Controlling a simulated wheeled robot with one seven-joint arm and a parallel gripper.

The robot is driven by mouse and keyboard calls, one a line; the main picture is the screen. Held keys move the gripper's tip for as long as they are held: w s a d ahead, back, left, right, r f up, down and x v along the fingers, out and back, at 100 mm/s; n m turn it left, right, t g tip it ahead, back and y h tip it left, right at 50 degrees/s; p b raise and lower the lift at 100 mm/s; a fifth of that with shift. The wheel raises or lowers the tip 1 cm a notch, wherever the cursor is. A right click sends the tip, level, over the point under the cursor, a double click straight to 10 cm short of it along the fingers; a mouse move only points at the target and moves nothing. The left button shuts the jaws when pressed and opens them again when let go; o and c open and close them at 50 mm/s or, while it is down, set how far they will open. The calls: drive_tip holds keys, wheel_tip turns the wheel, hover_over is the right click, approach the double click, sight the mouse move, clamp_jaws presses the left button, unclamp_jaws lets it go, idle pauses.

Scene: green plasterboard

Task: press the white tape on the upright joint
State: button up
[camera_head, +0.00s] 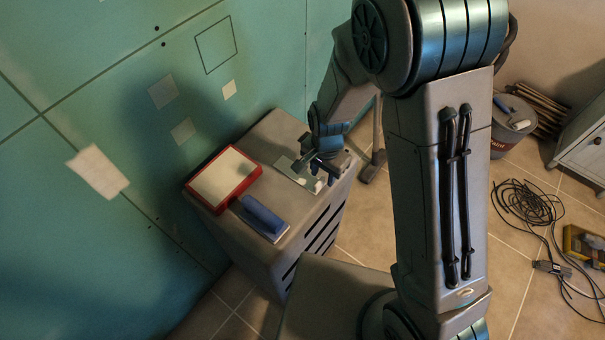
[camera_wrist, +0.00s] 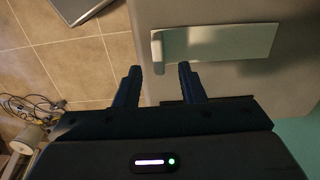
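A white patch (camera_head: 98,170), which looks like tape, sits across a slanting joint line on the green plasterboard (camera_head: 60,240) at the left of the head view. My gripper (camera_head: 322,168) is far to its right, low over the grey cabinet top. In the wrist view my gripper (camera_wrist: 157,72) has its two fingers apart with nothing between them. A pale flat strip (camera_wrist: 220,42) lies just beyond the fingertips, its left end turned or folded. In the head view this strip (camera_head: 292,172) is partly hidden by the gripper. I cannot tell whether it is tape.
On the cabinet (camera_head: 272,145) lie a red-rimmed tray (camera_head: 223,180) with a pale inside and a blue-handled float (camera_head: 262,217). Smaller pale patches (camera_head: 162,91) and a drawn square are on the board. Cables (camera_head: 525,205) and a bucket (camera_head: 512,130) are on the tiled floor at right.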

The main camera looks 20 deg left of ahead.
drive_tip(key=shift+f, duration=1.1)
clamp_jaws()
